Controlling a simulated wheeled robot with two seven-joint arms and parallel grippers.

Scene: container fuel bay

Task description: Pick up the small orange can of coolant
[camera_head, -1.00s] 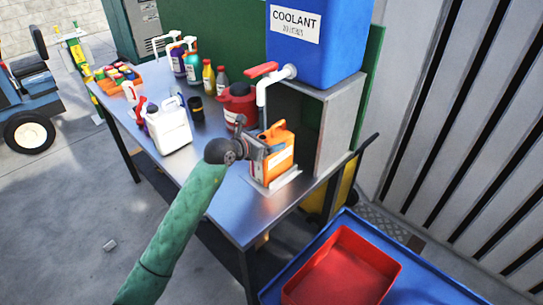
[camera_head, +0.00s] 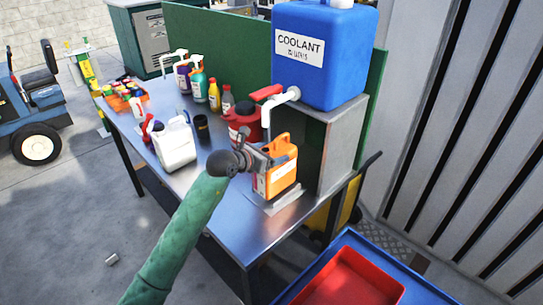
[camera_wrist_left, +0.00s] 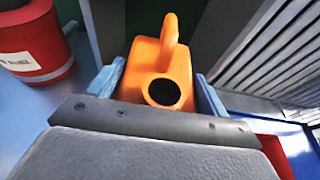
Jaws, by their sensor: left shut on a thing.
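The small orange can (camera_head: 282,174) stands upright on a pale pad (camera_head: 278,199) near the right end of the metal bench, below the white tap of the blue coolant tank. My left gripper (camera_head: 268,160) has its fingers around the can's upper part and is shut on it. In the left wrist view the orange can (camera_wrist_left: 163,75) sits between the two fingers, its handle and open dark mouth facing the camera. Whether its base touches the pad I cannot tell for sure. My right gripper is not in view.
The blue coolant tank (camera_head: 322,60) stands on a grey stand (camera_head: 343,150) just behind the can. A red can (camera_head: 243,125), a white jug (camera_head: 175,146) and several bottles stand to the left on the bench (camera_head: 215,215). A red tray (camera_head: 350,280) lies at lower right.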

